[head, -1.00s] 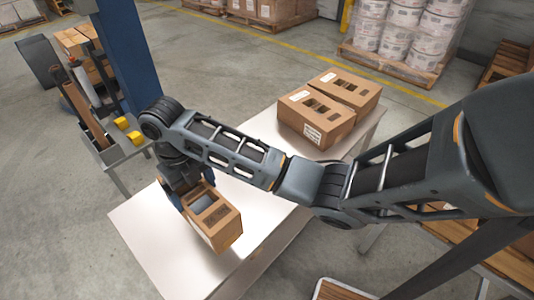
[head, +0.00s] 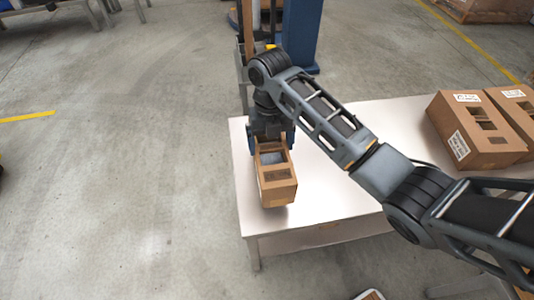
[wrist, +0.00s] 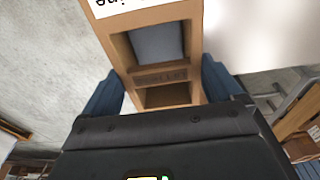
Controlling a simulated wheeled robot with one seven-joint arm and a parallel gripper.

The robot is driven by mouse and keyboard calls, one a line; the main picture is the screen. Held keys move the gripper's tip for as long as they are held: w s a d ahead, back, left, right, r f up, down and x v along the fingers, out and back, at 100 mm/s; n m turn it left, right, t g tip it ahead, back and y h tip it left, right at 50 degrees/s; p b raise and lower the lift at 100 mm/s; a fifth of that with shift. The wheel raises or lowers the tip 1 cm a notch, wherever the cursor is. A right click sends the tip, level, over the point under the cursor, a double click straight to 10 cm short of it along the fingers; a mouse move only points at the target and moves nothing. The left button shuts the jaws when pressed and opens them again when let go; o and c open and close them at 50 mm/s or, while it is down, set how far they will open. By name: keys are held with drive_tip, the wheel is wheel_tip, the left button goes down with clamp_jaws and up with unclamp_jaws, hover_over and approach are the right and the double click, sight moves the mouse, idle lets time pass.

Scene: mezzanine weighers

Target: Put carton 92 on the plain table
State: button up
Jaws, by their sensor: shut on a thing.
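A brown carton with open windows in its top (head: 277,184) is held by my gripper (head: 270,146) near the left end of a pale table (head: 330,190). In the wrist view the carton (wrist: 152,20) sits between the blue fingers of my gripper (wrist: 160,92), which is shut on it. A white label with cut-off print shows at its top edge, and I cannot read a number 92. The carton appears over the table's near left part; I cannot tell whether it touches the top.
Two more brown cartons (head: 475,130) stand on the right part of the table. A blue column (head: 298,35) rises behind the table. Bare concrete floor (head: 110,180) lies open to the left.

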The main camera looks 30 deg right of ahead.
drive_tip(key=shift+w+a+f, duration=0.35)
drive_tip(key=shift+a, duration=0.1)
drive_tip(key=shift+f, duration=2)
drive_tip(key=o, duration=1.5)
drive_tip(key=shift+f, duration=0.1)
wheel_tip(320, 180, up, 12)
drive_tip(key=w, duration=0.1)
drive_tip(key=shift+w+d, duration=0.15)
drive_tip(key=shift+d, duration=0.05)
